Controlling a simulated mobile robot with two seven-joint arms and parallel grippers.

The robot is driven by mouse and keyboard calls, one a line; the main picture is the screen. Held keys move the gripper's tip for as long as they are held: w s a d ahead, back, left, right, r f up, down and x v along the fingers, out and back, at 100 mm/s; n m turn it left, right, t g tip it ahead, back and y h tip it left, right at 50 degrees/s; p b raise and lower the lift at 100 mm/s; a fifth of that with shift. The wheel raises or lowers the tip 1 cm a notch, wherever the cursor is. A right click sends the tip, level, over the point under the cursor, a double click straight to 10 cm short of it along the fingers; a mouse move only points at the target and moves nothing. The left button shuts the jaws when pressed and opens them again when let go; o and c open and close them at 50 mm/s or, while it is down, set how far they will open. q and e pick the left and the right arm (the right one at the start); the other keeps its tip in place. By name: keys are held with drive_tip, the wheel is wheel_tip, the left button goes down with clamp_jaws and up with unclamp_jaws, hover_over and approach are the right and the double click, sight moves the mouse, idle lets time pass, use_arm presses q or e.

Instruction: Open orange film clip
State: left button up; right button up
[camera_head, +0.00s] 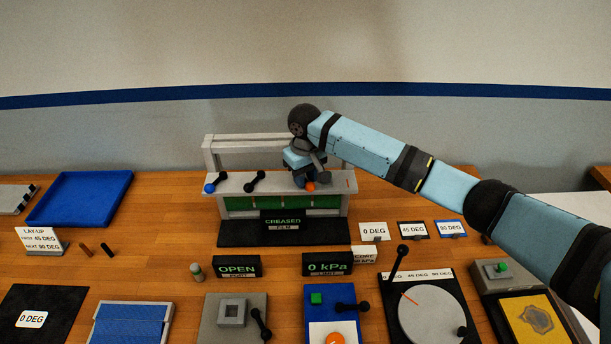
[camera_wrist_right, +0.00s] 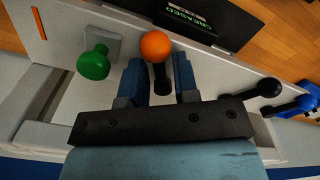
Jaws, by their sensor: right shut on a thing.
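The orange film clip (camera_head: 310,186) shows as an orange ball on the front of the pale frame (camera_head: 345,182) in the head view. In the right wrist view its orange ball (camera_wrist_right: 156,45) sits on a short black stem. My right gripper (camera_wrist_right: 160,75) has its blue fingers either side of that stem, shut on it, with the ball just past the fingertips. In the head view my right gripper (camera_head: 305,172) hides most of the clip. My left gripper is not in view.
A black lever (camera_head: 254,181) and a blue-knobbed lever (camera_head: 213,184) stand left of the orange clip. A green knob (camera_wrist_right: 93,63) is close beside my fingers in the wrist view. A sign (camera_head: 283,222) reading "CREASED FILM" stands in front of the frame.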

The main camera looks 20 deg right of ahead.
sight(292, 185)
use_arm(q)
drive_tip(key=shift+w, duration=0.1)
use_arm(e)
drive_tip(key=shift+a+m, duration=0.1)
drive_tip(key=shift+m, duration=0.2)
drive_tip(key=shift+a+m, duration=0.35)
drive_tip(key=shift+m, duration=0.55)
drive_tip(key=m, duration=0.1)
drive_tip(key=a+m, duration=0.1)
drive_tip(key=m, duration=0.1)
drive_tip(key=shift+m, duration=0.3)
drive_tip(key=m, duration=0.3)
drive_tip(key=a+m, duration=0.1)
drive_tip(key=shift+w+a+m, duration=0.1)
drive_tip(key=shift+w+m, duration=0.2)
drive_tip(key=shift+w, duration=0.1)
drive_tip(key=o, duration=0.7)
drive_tip(key=shift+a, duration=0.1)
drive_tip(key=shift+w+r, duration=0.1)
drive_tip(key=shift+r, duration=0.05)
